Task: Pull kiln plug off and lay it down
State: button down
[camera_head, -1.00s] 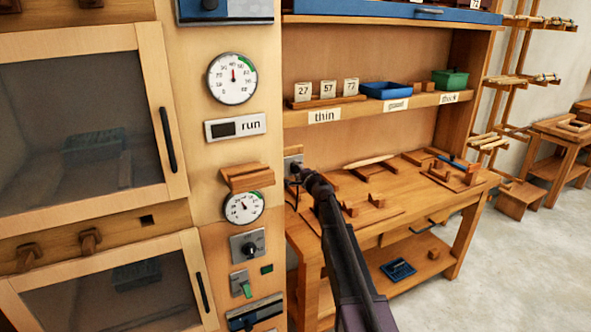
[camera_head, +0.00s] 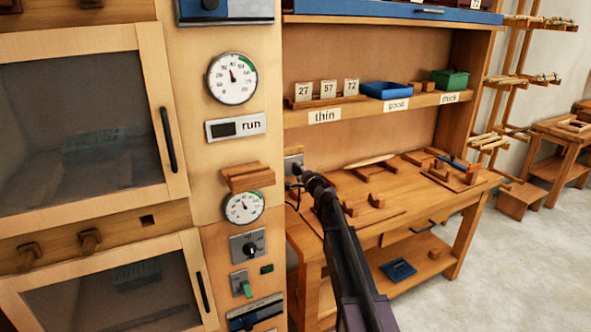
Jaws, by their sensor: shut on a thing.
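My gripper (camera_head: 299,172) is at the far end of my dark arm, close to a grey wall plate (camera_head: 292,160) just right of the kiln's panel. It is shut on a small dark piece that looks like the kiln plug; the fingers and arm hide most of it. A thin dark cord (camera_head: 290,188) hangs below the gripper. The plug is too small and covered to tell whether it is still in the plate or just clear of it.
The kiln's control panel with gauges (camera_head: 244,207) and a wooden ledge (camera_head: 247,177) stands close left. The workbench (camera_head: 390,225) at right holds wooden blocks and a blue-handled tool (camera_head: 451,162). Bare bench top shows between them. A shelf (camera_head: 370,108) with trays is above.

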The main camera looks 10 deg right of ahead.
aim_at(299, 172)
jog(key=shift+v, duration=1.7)
jog(key=shift+s+d, duration=0.1)
jog(key=shift+s, duration=0.35)
